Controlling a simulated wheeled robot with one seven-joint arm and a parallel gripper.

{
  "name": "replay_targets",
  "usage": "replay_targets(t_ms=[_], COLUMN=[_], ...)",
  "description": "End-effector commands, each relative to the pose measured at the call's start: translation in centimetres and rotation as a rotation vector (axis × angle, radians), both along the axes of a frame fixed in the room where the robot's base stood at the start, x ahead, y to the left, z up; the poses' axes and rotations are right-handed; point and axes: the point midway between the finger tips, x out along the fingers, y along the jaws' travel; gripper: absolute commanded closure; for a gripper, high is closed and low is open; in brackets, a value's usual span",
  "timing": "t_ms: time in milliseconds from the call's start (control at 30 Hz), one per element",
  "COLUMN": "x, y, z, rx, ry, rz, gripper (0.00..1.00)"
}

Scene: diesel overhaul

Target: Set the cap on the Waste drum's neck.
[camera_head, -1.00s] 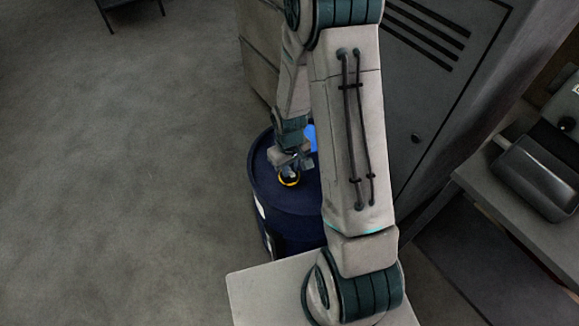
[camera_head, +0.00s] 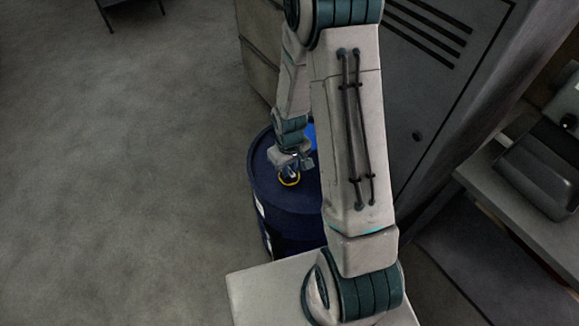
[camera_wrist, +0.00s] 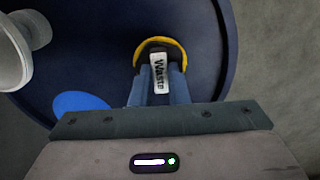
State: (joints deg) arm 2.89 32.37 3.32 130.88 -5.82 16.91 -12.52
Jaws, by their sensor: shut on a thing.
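The Waste drum (camera_head: 297,224) is dark blue and stands upright behind my arm. My gripper (camera_head: 291,171) is over its top, at a yellow ring. In the wrist view my gripper (camera_wrist: 158,92) is shut on a small pale piece marked "Waste", which I take as part of the cap (camera_wrist: 159,72). A dark round shape with a yellow rim (camera_wrist: 160,43) surrounds it. The fingers hide part of this, and I cannot tell cap from neck, or whether the cap touches the neck.
A bright blue patch (camera_wrist: 80,103) lies on the drum top. A pale flared thing (camera_wrist: 22,48) shows at the wrist view's upper left. A grey cabinet (camera_head: 415,95) stands behind, and a bench (camera_head: 485,180) is at the right.

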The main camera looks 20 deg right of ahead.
Motion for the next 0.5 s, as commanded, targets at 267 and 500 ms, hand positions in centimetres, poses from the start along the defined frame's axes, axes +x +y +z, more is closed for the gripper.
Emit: replay_targets(t_ms=[267,500], x=[0.00,0.03], y=[0.00,-0.01], z=[0.00,0.35], rx=[0.000,0.000], ry=[0.000,-0.001], rz=[0.000,0.000], gripper=[0.60,0.60])
